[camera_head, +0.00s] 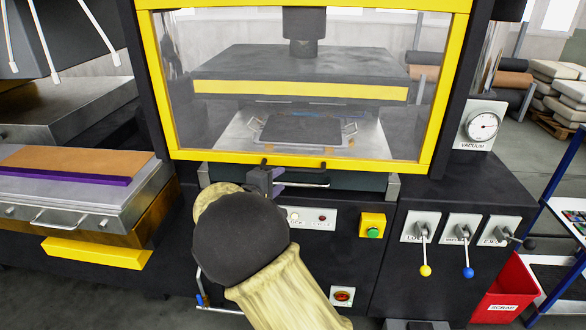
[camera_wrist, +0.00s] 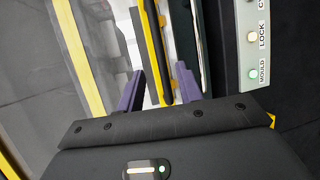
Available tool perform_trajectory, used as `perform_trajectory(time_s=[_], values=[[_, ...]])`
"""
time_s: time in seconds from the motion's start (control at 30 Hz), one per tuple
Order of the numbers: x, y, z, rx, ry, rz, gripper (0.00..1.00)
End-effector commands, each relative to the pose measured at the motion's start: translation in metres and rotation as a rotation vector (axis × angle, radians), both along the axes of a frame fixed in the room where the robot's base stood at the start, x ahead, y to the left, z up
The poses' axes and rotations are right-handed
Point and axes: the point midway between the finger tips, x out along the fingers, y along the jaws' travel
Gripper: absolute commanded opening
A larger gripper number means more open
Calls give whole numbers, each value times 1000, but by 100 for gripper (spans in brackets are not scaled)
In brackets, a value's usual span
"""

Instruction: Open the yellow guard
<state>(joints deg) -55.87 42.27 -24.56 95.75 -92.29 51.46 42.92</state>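The yellow guard (camera_head: 290,159) is a clear panel in a yellow frame on the front of the press. It is down, covering the opening. Small dark mounts (camera_head: 323,165) sit on its lower edge. My gripper (camera_head: 275,182) is just in front of and below that edge, left of centre. In the wrist view, the two purple fingers of my gripper (camera_wrist: 159,88) are apart. The yellow lower rail (camera_wrist: 152,50) and a thin dark bar lie in line with the gap between them. I cannot tell whether the fingers touch anything.
Behind the guard is a platen over a dark mould (camera_head: 300,129). Below are a lamp panel (camera_head: 308,219), a green button (camera_head: 373,232) and several levers (camera_head: 424,242) at right. A side tray (camera_head: 90,189) stands left; a red scrap bin (camera_head: 510,290) stands right.

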Motion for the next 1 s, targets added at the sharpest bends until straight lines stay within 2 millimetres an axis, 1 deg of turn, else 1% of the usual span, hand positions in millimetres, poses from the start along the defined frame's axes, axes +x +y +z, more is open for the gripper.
perform_trajectory(time_s=[0.03, 0.1, 0.3, 0.43, 0.6, 0.87, 0.97, 1.0], values=[[9, -5, 0, -1, -1, -4, 36], [20, -10, -2, 0, 0, -3, 36], [51, -25, -9, -1, -1, -4, 36], [68, -32, -13, 0, 0, -2, 36], [79, -37, -16, 0, 1, -1, 36], [80, -37, -17, 1, 0, 0, 36], [80, -37, -17, 1, 0, 0, 18], [80, -37, -17, 1, 0, 0, 10]])
